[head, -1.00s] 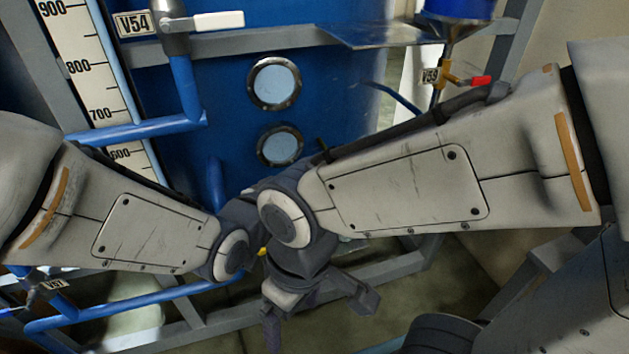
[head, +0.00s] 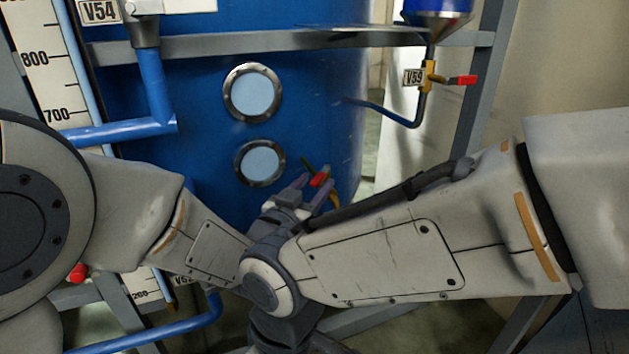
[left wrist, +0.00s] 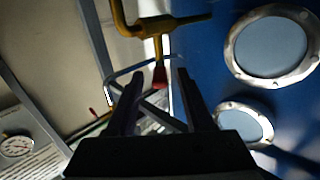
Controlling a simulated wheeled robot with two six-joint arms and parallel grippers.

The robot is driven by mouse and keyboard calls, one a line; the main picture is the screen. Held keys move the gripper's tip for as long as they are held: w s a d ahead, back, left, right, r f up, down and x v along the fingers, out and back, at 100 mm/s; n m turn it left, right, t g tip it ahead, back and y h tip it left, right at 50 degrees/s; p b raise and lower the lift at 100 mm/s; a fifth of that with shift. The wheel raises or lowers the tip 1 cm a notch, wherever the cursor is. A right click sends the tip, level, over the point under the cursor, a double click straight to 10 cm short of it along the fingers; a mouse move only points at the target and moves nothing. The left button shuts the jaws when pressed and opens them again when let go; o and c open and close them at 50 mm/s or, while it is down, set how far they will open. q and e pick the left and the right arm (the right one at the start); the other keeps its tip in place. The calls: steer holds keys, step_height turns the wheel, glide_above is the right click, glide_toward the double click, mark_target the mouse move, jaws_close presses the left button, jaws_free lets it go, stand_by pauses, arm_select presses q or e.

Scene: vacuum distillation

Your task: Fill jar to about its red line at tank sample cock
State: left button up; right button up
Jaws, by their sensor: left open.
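A yellow cock (left wrist: 158,28) with a red handle (left wrist: 160,75) stands out from the blue tank (left wrist: 215,85) in the left wrist view. The handle appears between the fingers of my open left gripper (left wrist: 158,88); contact cannot be told. My right forearm crosses in front of the left wrist. The right gripper's fingers are below the picture. No jar or red line shows.
Two round sight glasses (head: 251,93) sit on the tank. Valve V59 (head: 428,77), with a red handle, hangs at right under a funnel. A level scale (head: 45,75) and blue pipes (head: 155,100) stand at left. A grey frame bar (head: 270,42) crosses the tank.

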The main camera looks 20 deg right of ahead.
arm_select(q)
steer(key=shift+x, duration=1.1)
jaws_close()
stand_by(0.7)
